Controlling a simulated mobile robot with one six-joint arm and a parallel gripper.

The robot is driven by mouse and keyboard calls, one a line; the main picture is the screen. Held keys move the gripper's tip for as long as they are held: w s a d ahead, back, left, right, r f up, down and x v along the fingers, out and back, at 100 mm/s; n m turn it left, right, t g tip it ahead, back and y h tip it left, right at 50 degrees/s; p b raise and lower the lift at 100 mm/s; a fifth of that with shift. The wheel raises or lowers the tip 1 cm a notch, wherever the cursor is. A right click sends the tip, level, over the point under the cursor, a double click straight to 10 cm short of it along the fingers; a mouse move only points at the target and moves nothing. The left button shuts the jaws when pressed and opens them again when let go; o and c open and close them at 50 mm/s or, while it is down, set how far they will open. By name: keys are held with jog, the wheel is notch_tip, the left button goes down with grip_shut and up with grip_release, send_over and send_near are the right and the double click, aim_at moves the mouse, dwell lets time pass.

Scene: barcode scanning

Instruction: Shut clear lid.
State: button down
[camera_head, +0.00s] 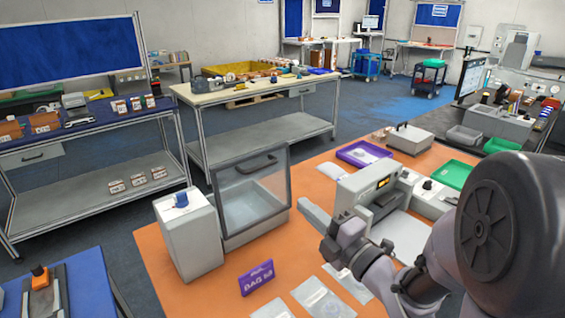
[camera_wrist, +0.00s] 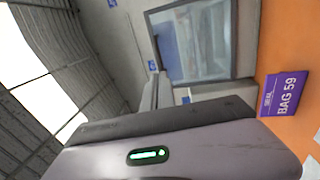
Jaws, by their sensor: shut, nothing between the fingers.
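The clear lid (camera_head: 250,203) is a see-through panel in a grey frame on a box on the orange table, with a dark handle (camera_head: 257,164) along its top edge. The clear panel also shows in the wrist view (camera_wrist: 193,42), near the top. My gripper (camera_head: 313,214) is right of the box, above the table, apart from the handle. Its fingers are shut and empty; in the wrist view the narrow fingers (camera_wrist: 152,92) point towards the box.
A white block-shaped stand (camera_head: 190,238) with a small blue-topped item is left of the box. A grey machine (camera_head: 362,198) stands right, beyond my gripper.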

jog(key=b+x, duration=0.1)
jog(key=x, duration=1.3)
jog(key=shift+s+a, duration=0.2)
jog(key=shift+a, duration=0.1)
jog(key=shift+r, duration=0.15)
